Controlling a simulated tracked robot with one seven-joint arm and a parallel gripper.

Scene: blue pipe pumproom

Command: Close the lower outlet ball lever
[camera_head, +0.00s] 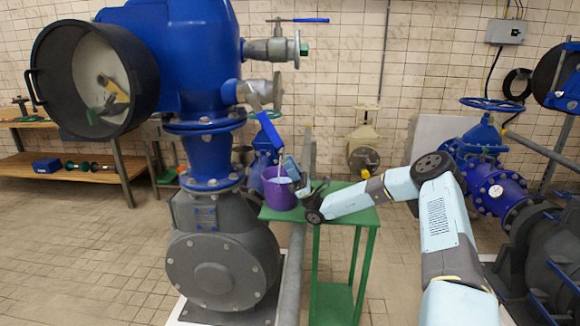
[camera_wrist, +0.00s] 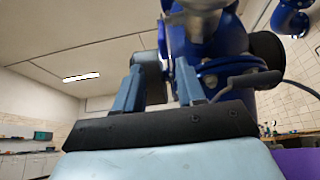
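The lower outlet ball valve (camera_head: 262,92) is a grey metal fitting on the side of the blue pump column. Its blue lever (camera_head: 269,131) slants down and to the right from the valve. My gripper (camera_head: 296,180) is just below the lever's lower end, close to the purple bucket. I cannot tell from the head view whether it touches the lever. In the wrist view, my gripper's two blue-grey fingers (camera_wrist: 159,84) stand apart, with nothing clearly held between them. The lever is not clearly made out there.
The purple bucket (camera_head: 280,190) stands on a green table (camera_head: 345,199) below the valve. It also shows in the wrist view (camera_wrist: 297,164). An upper valve with a horizontal blue lever (camera_head: 311,20) sits above. The large blue column (camera_head: 199,60) blocks the left side.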

